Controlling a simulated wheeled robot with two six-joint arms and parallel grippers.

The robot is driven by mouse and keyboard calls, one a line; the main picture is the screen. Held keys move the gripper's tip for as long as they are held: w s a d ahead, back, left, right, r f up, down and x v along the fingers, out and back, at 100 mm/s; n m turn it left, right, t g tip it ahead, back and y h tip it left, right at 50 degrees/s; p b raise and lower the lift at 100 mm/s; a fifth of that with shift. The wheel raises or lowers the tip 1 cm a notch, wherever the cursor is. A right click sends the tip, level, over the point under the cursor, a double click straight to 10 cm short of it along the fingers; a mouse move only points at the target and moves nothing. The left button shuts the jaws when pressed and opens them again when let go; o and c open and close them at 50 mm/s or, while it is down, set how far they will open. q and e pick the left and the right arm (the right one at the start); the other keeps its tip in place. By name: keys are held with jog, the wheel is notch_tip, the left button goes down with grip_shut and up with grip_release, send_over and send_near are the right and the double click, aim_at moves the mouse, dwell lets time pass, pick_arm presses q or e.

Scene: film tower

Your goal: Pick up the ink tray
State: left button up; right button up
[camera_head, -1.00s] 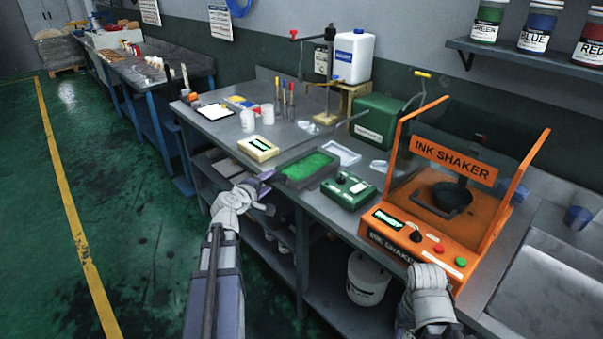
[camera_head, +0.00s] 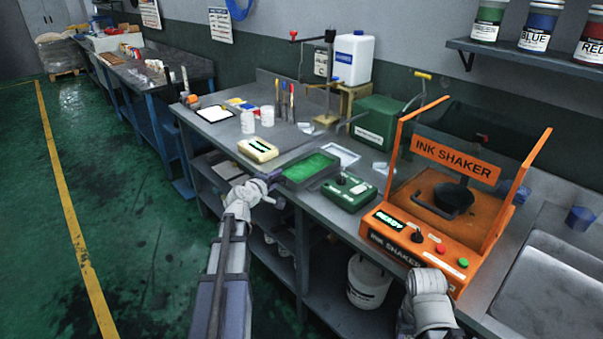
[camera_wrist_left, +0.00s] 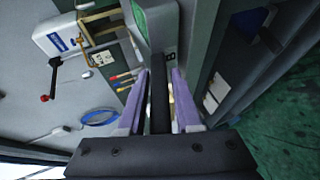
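The ink tray (camera_head: 329,177) is a dark grey rectangular tray with bright green ink, lying at the bench's front edge in the head view. Its grey end (camera_wrist_left: 166,36) shows at the top of the left wrist view. A black handle-like bar runs from it toward me. My left gripper (camera_head: 275,180) is at the tray's near left side. In the wrist view, the purple fingers of the left gripper (camera_wrist_left: 158,88) stand apart on either side of the bar, with narrow gaps. My right arm shows at the lower right, but its gripper fingers are not visible.
The orange ink shaker (camera_head: 455,205) stands further right. A white bucket (camera_head: 368,281) is below the bench. Floor at left is open.

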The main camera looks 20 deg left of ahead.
pick_arm(q)
grip_shut()
dwell(1.0)
